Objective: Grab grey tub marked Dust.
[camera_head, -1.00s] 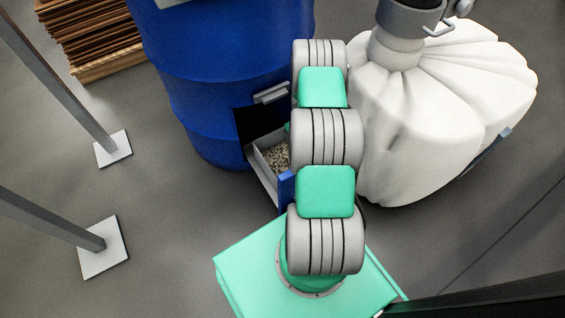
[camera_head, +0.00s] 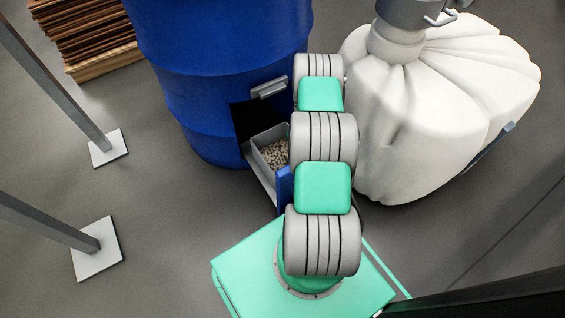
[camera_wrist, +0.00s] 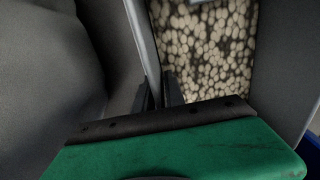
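The grey tub (camera_head: 262,172) juts from a dark opening low in the blue drum (camera_head: 215,85), with pale pellets inside. A blue panel (camera_head: 284,187) is at its near end. No "Dust" marking is readable. In the wrist view, the tub's thin wall (camera_wrist: 143,40) runs down beside the pellets to my gripper (camera_wrist: 157,97). Its dark fingertips appear one on each side of that wall, low in the picture. I cannot tell whether they press on it. In the head view, my arm hides the gripper and the tub's right side.
A big white sack (camera_head: 430,110) stands close to the right of my arm. A handle (camera_head: 269,88) sits on the drum above the opening. Grey posts with white foot plates (camera_head: 98,248) stand at left, and stacked brown sheets (camera_head: 90,35) at the back left. Floor between is clear.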

